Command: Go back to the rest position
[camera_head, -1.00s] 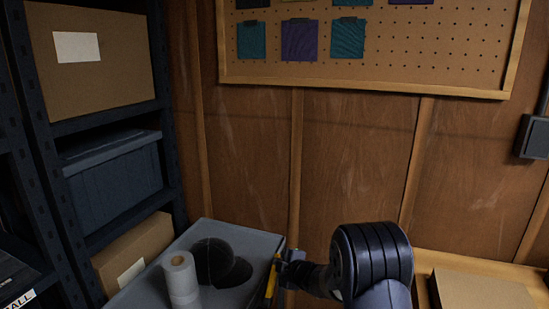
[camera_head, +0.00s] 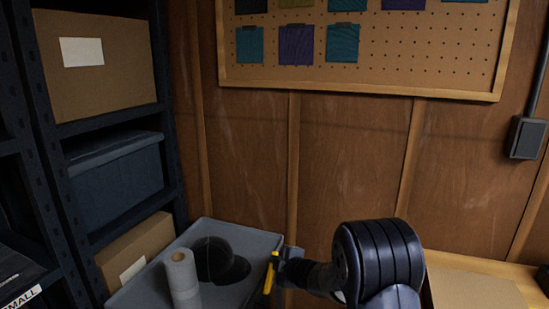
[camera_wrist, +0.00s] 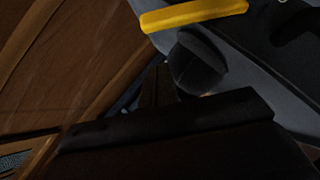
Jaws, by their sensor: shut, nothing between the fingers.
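My arm reaches in from the lower right of the head view. My gripper (camera_head: 290,257) is at its end, just right of the grey tabletop's (camera_head: 246,239) right edge. The fingers are shut and empty. A yellow strip (camera_head: 270,274) shows between the gripper and that edge; I cannot tell whether they touch. The wrist view shows the yellow strip (camera_wrist: 195,15) across the top, and a dark rounded thing (camera_wrist: 197,62) below it. A dark shape, probably part of my gripper (camera_wrist: 170,120), fills the bottom of that view.
A pale roll (camera_head: 182,278) stands on the tabletop beside a dark rounded object (camera_head: 213,260). A shelf with boxes (camera_head: 95,58) and a bin (camera_head: 115,180) is at left. A pegboard (camera_head: 430,50) hangs on the wooden wall. A wooden surface (camera_head: 480,290) is at lower right.

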